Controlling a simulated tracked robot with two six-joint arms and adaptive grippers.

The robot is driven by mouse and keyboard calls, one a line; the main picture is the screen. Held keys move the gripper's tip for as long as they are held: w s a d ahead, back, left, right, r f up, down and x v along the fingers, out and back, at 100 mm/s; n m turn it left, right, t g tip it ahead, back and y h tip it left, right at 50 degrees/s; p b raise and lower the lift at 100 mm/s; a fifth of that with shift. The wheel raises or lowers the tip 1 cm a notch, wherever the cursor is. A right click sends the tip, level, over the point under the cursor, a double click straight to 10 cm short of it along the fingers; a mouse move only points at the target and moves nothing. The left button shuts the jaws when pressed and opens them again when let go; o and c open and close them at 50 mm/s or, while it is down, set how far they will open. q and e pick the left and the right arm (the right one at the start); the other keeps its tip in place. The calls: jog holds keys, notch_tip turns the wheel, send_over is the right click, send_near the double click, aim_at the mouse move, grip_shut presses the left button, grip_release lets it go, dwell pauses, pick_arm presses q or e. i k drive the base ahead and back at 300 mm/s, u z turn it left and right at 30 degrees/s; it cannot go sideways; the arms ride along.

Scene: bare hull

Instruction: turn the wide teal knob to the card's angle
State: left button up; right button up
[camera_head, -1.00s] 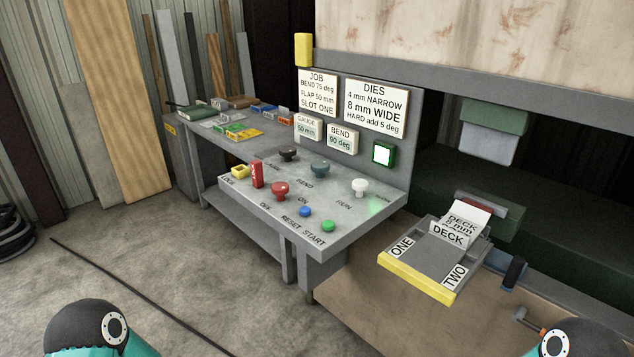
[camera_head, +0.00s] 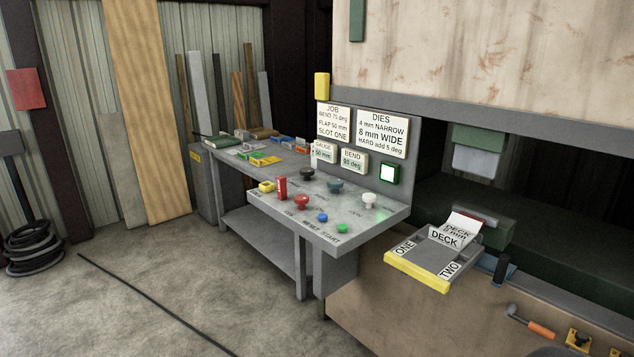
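The wide teal knob (camera_head: 335,186) stands on the sloped grey control panel (camera_head: 350,230), between a black knob (camera_head: 307,174) and a white knob (camera_head: 369,199). It is small here, and I cannot make out a pointer on it. The job card (camera_head: 333,121) on the upright back panel reads bend 75 deg, flap 50 mm, slot one. The bend display (camera_head: 353,160) below shows a degree value too blurred to read surely. The dies card (camera_head: 382,130) says hard add 5 deg. Neither of my grippers is in view.
A red knob (camera_head: 302,202), a blue button (camera_head: 322,217) and a green button (camera_head: 340,229) share the panel. A yellow-edged tray (camera_head: 417,277) with deck cards stands to the right. A screwdriver-like tool with an orange handle (camera_head: 541,328) lies farther right.

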aim_at(335, 184)
jog(key=u, duration=0.1)
jog(key=i, duration=1)
jog(key=z, duration=0.05)
